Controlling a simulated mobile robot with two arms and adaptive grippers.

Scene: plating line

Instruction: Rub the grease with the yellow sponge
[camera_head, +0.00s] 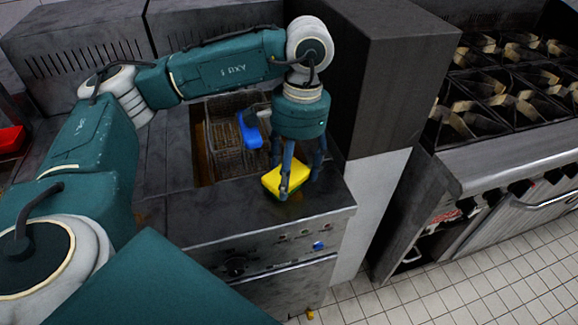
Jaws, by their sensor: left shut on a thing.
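My left gripper (297,184) points down at the front right of the steel fryer top (215,222). It is shut on a yellow sponge (272,181), gripping it between its fingers. The sponge is at the counter surface, close to the front edge; I cannot tell whether it presses on the steel. A brownish smear of grease (294,197) shows beside the sponge, partly hidden by the sponge and fingers. My right gripper is not in view.
A fryer basket (232,140) with a blue handle (249,131) sits in the well behind the sponge. A tall dark block (385,75) stands close on the right. A gas range (510,110) is farther right. A red object (12,139) lies at the left edge.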

